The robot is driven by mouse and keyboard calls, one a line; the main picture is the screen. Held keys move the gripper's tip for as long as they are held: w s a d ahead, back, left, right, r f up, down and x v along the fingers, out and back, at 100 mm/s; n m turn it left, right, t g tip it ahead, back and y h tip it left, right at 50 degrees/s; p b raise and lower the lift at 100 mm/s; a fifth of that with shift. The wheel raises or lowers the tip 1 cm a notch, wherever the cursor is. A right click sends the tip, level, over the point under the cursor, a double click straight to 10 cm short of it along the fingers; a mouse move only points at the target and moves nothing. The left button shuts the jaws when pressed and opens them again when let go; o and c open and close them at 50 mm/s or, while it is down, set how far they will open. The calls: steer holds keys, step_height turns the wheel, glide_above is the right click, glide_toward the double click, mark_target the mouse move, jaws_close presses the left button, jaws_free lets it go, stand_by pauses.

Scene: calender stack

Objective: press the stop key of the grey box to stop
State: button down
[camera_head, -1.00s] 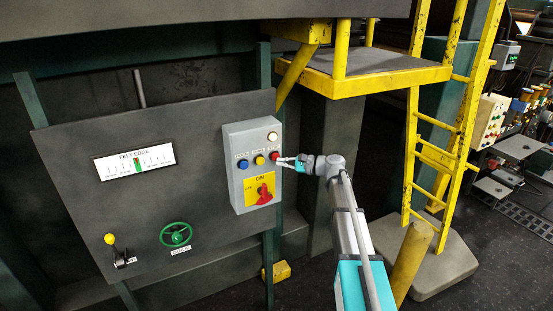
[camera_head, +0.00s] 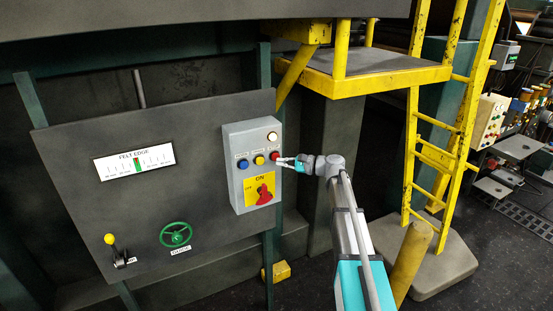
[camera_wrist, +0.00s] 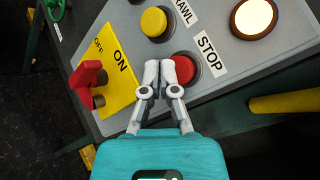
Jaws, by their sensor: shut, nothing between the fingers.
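The grey box (camera_head: 232,139) is mounted on the right part of a dark panel. Its red stop key (camera_head: 274,156) sits at the right end of a row with a yellow and a blue key. In the wrist view the red stop key (camera_wrist: 186,68) lies beside the STOP label (camera_wrist: 210,54). My gripper (camera_head: 283,160) is shut and empty, its fingers pointing at the stop key. In the wrist view its fingertips (camera_wrist: 167,68) overlap the key's left part. I cannot tell whether they touch it.
Below the keys is a red rotary switch (camera_head: 264,190) on a yellow ON/OFF plate. A lit white lamp (camera_head: 272,136) sits above the keys. The dark panel (camera_head: 90,200) also carries a gauge, a green handwheel and a yellow-knobbed lever. A yellow platform and ladder (camera_head: 440,155) stand to the right.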

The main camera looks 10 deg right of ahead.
steer(key=shift+w+a, duration=0.35)
steer(key=shift+w, duration=0.55)
stand_by(1.4)
steer(key=shift+s, duration=0.2)
steer(key=shift+s+d, duration=0.3)
steer(key=shift+s, duration=0.4)
steer(key=shift+s, duration=0.15)
stand_by(0.3)
steer(key=s, duration=0.1)
steer(key=s+d, duration=0.1)
steer(key=s, duration=0.2)
steer(key=shift+s+d, duration=0.25)
steer(key=shift+d, duration=0.05)
stand_by(0.7)
